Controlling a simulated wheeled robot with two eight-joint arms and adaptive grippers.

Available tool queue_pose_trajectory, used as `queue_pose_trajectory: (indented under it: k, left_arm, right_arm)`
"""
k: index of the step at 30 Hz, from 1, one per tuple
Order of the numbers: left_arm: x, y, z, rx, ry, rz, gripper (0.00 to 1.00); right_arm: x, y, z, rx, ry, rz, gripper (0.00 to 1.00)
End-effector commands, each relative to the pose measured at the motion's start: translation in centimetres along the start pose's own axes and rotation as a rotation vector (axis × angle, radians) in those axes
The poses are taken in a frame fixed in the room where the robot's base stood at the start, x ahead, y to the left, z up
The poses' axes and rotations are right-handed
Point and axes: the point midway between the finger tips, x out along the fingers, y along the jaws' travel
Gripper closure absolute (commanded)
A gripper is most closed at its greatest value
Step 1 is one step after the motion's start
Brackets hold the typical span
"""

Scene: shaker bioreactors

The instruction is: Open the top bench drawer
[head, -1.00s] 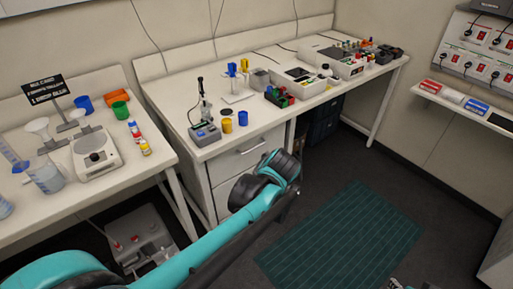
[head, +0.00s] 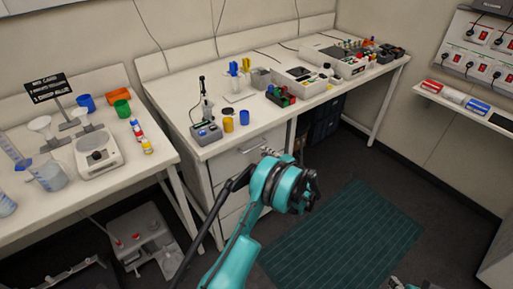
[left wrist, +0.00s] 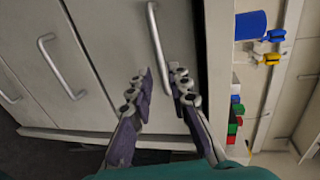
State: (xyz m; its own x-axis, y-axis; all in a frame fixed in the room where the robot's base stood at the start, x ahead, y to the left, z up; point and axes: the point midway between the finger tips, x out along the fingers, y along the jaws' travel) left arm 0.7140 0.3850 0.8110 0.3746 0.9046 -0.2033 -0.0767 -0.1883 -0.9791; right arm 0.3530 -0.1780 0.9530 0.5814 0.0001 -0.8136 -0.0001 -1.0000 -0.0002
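The top bench drawer (head: 226,165) is the uppermost pale drawer front under the middle bench, and it looks closed. In the left wrist view, which is turned sideways, its metal bar handle (left wrist: 157,42) is the one nearest the benchtop. My left gripper (left wrist: 160,75) is open, with its two fingers on either side of one end of this handle; I cannot tell whether they touch it. In the head view the left gripper (head: 270,152) is small and partly hidden by my wrist, in front of the drawer. A small piece, apparently my right gripper (head: 396,284), shows at the bottom edge.
Lower drawers have similar handles, one (left wrist: 62,67) beside the top one. The benchtop (head: 255,120) above holds a blue cup (head: 244,117), a yellow cup (head: 228,124) and devices. A left table (head: 130,165) stands close by. The floor around the green mat (head: 345,240) is clear.

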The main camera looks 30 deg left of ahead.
Motion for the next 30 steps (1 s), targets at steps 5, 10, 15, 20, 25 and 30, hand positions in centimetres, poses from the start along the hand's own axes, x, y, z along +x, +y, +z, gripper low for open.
queue_pose_trajectory:
  k: [5, 10, 15, 20, 25, 30]
  left_arm:
    - [2.8, 0.3, 0.1, -0.001, -0.004, -0.001, 0.82]
    - [5.5, 0.3, 0.1, 0.000, -0.002, 0.000, 0.82]
    - [7.1, 0.2, 0.0, 0.000, -0.001, 0.001, 0.82]
    - [7.5, 0.1, 0.0, 0.000, 0.001, 0.001, 0.82]
    - [7.4, 0.0, 0.0, 0.000, 0.000, 0.001, 0.84]
    - [7.4, 0.0, 0.0, 0.000, 0.000, 0.001, 1.00]
  right_arm:
    - [0.9, 0.0, 0.6, 0.000, 0.000, 0.000, 0.60]
    - [1.6, 0.0, 1.2, 0.000, 0.000, 0.000, 0.60]
    - [2.0, 0.0, 1.4, 0.000, 0.000, 0.000, 0.60]
    - [2.0, 0.0, 1.5, 0.000, 0.000, 0.000, 0.60]
    - [2.0, 0.0, 1.4, 0.000, 0.000, 0.000, 0.60]
    - [2.0, 0.0, 1.4, 0.000, 0.000, 0.000, 0.60]
